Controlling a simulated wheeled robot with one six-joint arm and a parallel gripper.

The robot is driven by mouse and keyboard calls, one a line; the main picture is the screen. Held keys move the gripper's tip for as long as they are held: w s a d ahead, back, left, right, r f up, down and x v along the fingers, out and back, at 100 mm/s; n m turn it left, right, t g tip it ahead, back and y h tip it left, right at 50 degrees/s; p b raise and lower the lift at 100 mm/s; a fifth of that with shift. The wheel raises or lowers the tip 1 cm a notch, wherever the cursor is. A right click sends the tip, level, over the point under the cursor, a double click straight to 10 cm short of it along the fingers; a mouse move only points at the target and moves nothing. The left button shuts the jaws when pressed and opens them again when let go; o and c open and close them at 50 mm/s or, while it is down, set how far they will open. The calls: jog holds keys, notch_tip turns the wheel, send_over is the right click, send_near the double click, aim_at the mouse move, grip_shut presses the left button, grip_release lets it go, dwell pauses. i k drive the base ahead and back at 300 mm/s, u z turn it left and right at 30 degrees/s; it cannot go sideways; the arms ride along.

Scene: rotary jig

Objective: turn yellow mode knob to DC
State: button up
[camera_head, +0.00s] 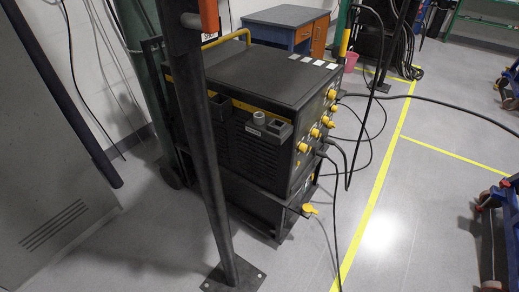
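A black welding machine (262,75) stands left of centre on a dark wheeled cart (262,212). Its front panel (312,150) faces right and is seen at a steep angle. Several yellow knobs or connectors (315,133) sit on that panel. I cannot tell which one is the mode knob. The DC marking and the knob's pointer are too small to read. My gripper is not in view.
A dark steel post (205,150) with a floor plate (233,274) stands in front of the machine. Black cables (347,165) hang from the panel to the floor. A grey cabinet (50,180) is at left. The floor (400,230) right of the machine is mostly clear.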

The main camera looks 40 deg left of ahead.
aim_at(303, 148)
jog(key=u, duration=0.6)
jog(key=k, duration=1.3)
jog(key=z, duration=0.15)
jog(key=i, duration=0.45)
jog(key=u, duration=1.15)
jog(key=i, duration=1.3)
jog(key=z, duration=0.55)
jog(key=i, duration=0.55)
jog(key=z, duration=0.3)
